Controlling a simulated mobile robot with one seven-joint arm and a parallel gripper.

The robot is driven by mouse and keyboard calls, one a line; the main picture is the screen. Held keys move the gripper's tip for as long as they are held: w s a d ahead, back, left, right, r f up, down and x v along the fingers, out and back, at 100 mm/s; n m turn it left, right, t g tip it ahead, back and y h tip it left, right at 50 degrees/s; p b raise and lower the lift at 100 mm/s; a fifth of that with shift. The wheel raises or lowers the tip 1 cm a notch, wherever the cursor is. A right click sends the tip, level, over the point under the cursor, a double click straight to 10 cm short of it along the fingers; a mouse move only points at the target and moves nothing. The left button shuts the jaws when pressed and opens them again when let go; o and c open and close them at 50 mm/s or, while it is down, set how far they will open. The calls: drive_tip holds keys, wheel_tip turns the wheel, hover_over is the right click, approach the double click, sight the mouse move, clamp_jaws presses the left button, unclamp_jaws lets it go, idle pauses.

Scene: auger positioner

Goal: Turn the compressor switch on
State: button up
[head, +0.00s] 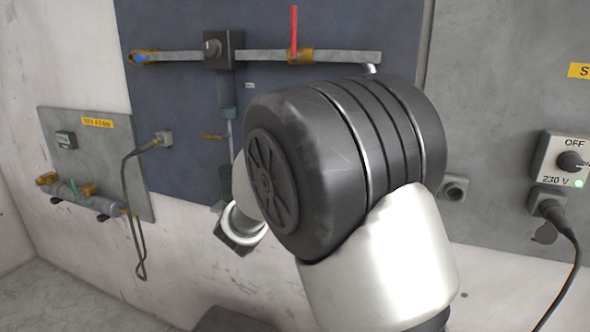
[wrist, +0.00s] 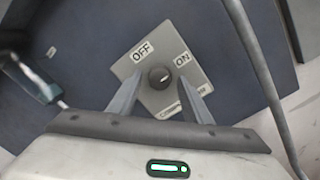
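The compressor switch (wrist: 158,77) is a round black knob on a light grey plate (wrist: 191,98) marked OFF at upper left and ON at right. Its lettering below reads "Compressor" and is partly covered by a finger. The knob has a small light mark, but I cannot tell for certain which label it points at. My gripper (wrist: 161,86) is open and empty, its two fingers on either side of the knob in the wrist view. Whether they touch the knob is unclear. In the head view my arm hides the switch and the gripper's fingers.
A separate 230 V switch box (head: 562,158) with a lit green lamp is on the right panel. A pipe with a red lever (head: 294,30) crosses the blue panel above my arm. A cable (head: 126,200) hangs at left. A long grey bar (wrist: 258,62) runs right of the gripper.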

drive_tip(key=r+p+v, duration=0.1)
drive_tip(key=v, duration=1.6)
drive_tip(key=shift+s+f, duration=0.2)
drive_tip(key=shift+f, duration=0.3)
drive_tip(key=shift+a, duration=0.1)
